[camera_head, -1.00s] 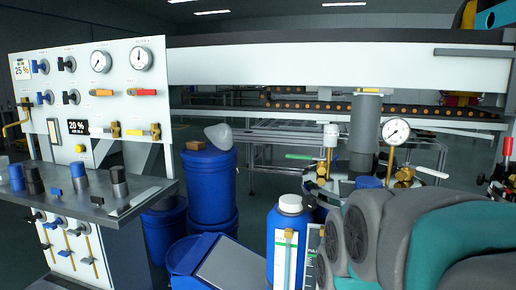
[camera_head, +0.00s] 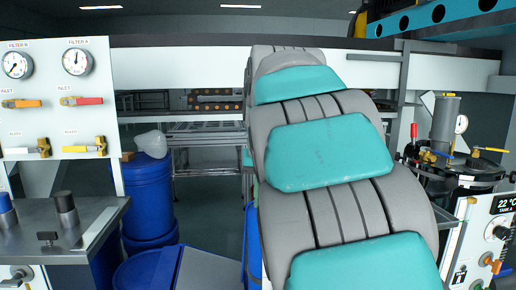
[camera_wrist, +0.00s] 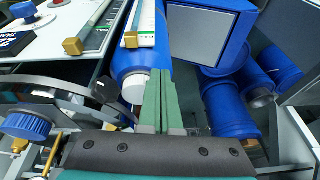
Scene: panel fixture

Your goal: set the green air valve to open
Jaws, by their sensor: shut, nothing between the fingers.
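I cannot make out a green air valve for certain in either view. On the right panel (camera_head: 500,225) in the head view, small orange and green fittings show at the lower right edge, too small to tell apart. The left panel (camera_head: 60,110) carries valves with an orange handle (camera_head: 22,103), a red handle (camera_head: 82,100) and yellow handles. My gripper (camera_wrist: 162,75) shows in the wrist view, its green fingers together and empty, close to the white cap of a blue bottle (camera_wrist: 133,90). In the head view my arm hides the gripper.
Blue drums (camera_head: 146,195) stand behind the left shelf (camera_head: 60,235). A blue bin (camera_head: 145,270) is low in front. In the wrist view, a blue knob (camera_wrist: 28,127) on a brass stem is at lower left, and blue drums (camera_wrist: 228,105) lie to the right.

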